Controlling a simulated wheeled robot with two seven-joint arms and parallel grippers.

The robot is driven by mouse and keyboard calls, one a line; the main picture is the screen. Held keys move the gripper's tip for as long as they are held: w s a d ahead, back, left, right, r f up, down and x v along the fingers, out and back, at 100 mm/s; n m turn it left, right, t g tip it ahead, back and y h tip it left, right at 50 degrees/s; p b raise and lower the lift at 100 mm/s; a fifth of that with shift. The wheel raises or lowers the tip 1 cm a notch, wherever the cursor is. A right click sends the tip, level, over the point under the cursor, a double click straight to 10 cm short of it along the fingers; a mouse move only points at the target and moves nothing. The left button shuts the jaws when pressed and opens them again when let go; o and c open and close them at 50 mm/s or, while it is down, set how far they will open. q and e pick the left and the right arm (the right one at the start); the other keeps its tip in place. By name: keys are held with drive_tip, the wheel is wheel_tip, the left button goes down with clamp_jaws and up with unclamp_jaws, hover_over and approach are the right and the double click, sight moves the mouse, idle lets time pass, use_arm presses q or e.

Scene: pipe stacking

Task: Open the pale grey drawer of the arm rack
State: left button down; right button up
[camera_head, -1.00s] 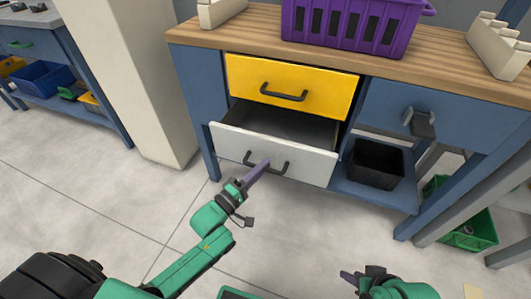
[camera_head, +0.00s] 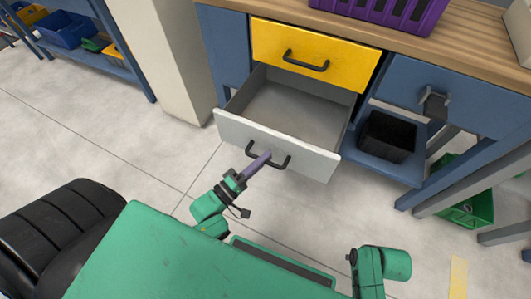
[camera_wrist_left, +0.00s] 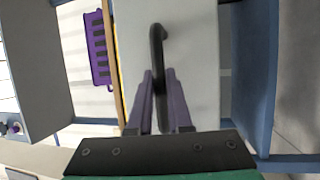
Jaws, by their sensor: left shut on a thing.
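The pale grey drawer (camera_head: 318,163) is pulled well out below the yellow drawer, and its empty interior shows. Its dark bar handle (camera_head: 285,162) is on the front panel. My left gripper (camera_head: 264,159) reaches this handle from the front, with its purple fingers shut on it. In the left wrist view, the two fingers (camera_wrist_left: 160,78) stand either side of the dark handle (camera_wrist_left: 158,42), against the grey front panel (camera_wrist_left: 197,50). My right arm shows at the lower right of the head view, but its fingers do not show.
The yellow drawer (camera_head: 335,58) above is shut. A purple basket (camera_head: 425,12) stands on the wooden top. The floor before the drawer is clear.

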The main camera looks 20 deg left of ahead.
use_arm(q)
drive_tip(key=c, duration=0.8)
unclamp_jaws()
drive_tip(key=shift+a, duration=0.1)
drive_tip(key=shift+c, duration=0.2)
drive_tip(key=v, duration=1.4)
drive_tip(key=shift+s+p, duration=0.25)
drive_tip(key=shift+p, duration=0.1)
use_arm(e)
drive_tip(key=shift+s+d+f, duration=0.15)
drive_tip(key=shift+s+f, duration=0.05)
drive_tip(key=shift+f, duration=0.6)
use_arm(q)
drive_tip(key=shift+f, duration=0.1)
